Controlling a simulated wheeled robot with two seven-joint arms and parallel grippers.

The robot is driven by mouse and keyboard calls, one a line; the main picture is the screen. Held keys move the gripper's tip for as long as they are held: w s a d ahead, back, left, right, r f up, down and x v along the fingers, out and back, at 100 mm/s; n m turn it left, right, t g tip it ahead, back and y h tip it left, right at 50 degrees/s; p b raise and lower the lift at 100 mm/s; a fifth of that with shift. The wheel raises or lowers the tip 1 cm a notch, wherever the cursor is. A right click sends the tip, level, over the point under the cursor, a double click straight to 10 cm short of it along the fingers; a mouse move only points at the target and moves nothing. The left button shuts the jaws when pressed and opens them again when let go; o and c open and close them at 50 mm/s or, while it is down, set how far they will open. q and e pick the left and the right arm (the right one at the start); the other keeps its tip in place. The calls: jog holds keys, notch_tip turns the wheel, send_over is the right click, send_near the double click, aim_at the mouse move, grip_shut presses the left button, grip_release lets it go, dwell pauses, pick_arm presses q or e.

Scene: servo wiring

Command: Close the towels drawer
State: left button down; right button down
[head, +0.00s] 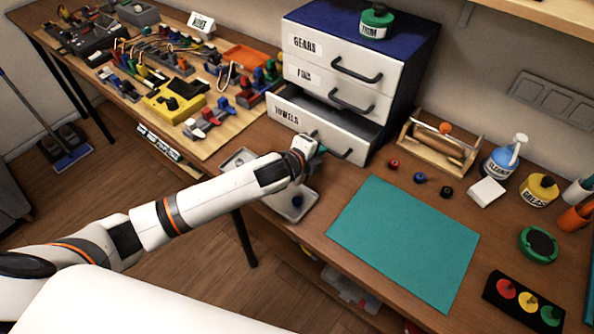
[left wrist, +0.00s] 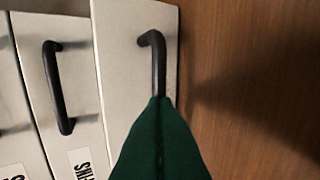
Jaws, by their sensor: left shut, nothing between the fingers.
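The towels drawer (head: 285,116) is the lowest drawer of a blue and white drawer unit (head: 408,70). It stands out from the unit, open part way. Its black handle also shows in the left wrist view (left wrist: 158,62). My left gripper (head: 318,146) is at the drawer's front, by the handle. In the left wrist view its green fingers (left wrist: 160,140) are together and overlap the lower end of the handle; I cannot tell whether they touch it. My right gripper is not in view.
The gears drawer (head: 320,50) and the drawer below it (head: 315,78) are shut. A grey tray (head: 293,204) lies below my left wrist. A teal mat (head: 400,238), small knobs and a wooden holder (head: 440,146) are to the right. A green-lidded jar (head: 376,20) stands on the unit.

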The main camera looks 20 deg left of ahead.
aim_at(334, 133)
pick_arm(q)
jog(key=w+d, duration=0.1)
jog(key=w, duration=0.1)
jog(key=w+d, duration=0.1)
jog(key=w, duration=0.2)
jog(key=w+b, duration=0.1)
jog(key=w, duration=0.1)
jog(key=shift+w+d+f, duration=0.1)
jog(key=shift+w+d, duration=0.2)
jog(key=shift+d, duration=0.1)
jog(key=shift+w, duration=0.1)
jog(key=shift+r, duration=0.3)
